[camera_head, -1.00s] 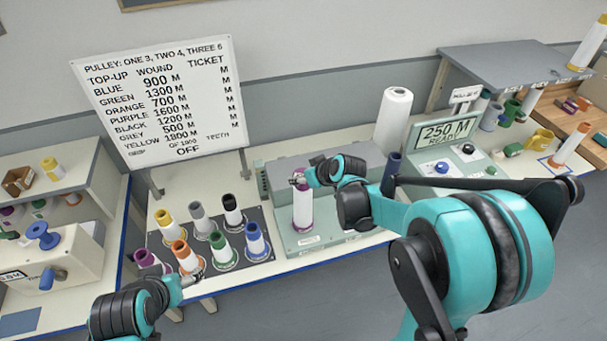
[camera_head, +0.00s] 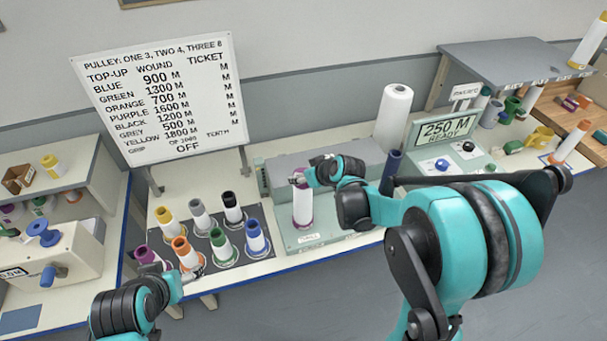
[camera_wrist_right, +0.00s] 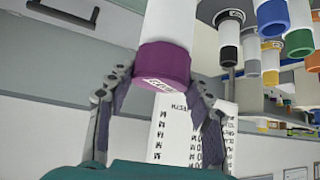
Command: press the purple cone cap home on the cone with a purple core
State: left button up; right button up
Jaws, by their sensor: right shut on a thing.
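The white cone with a purple core (camera_head: 303,207) stands upright on the grey-green machine plate in the middle of the bench. Its purple base ring shows at the bottom. My right gripper (camera_head: 298,181) is at its top end. In the right wrist view the purple cone cap (camera_wrist_right: 165,66) sits at the end of the white cone (camera_wrist_right: 172,20), between the fingers of my right gripper (camera_wrist_right: 163,90), which is shut on the cap. I cannot tell how deep the cap sits. My left gripper (camera_head: 192,277) is beside the front left of the cone rack; its jaws are too small to read.
A rack (camera_head: 211,262) with several coloured cones stands left of the machine plate. A large white roll (camera_head: 393,117) and a dark blue post (camera_head: 390,173) stand behind and right. A display reading 250 M READY (camera_head: 443,128) is further right. A white board (camera_head: 160,105) stands behind the rack.

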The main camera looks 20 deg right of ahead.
jog(key=o, duration=1)
jog(key=shift+o, duration=0.2)
jog(key=shift+s, duration=0.1)
jog(key=v, duration=1.2)
jog(key=shift+f, duration=0.15)
jog(key=s+a+f+m+h+b, duration=0.1)
jog(key=s+f+b, duration=0.7)
jog(key=f, duration=0.1)
jog(key=s+a+f+m+g+h+b, duration=0.1)
jog(key=s+f+m+b, duration=0.1)
jog(key=s+f+b, duration=0.6)
notch_tip(320, 180, down, 2)
jog(key=shift+s+a+f+m+h, duration=0.1)
jog(key=shift+s+a+m+h, duration=0.25)
jog(key=shift+s, duration=0.3)
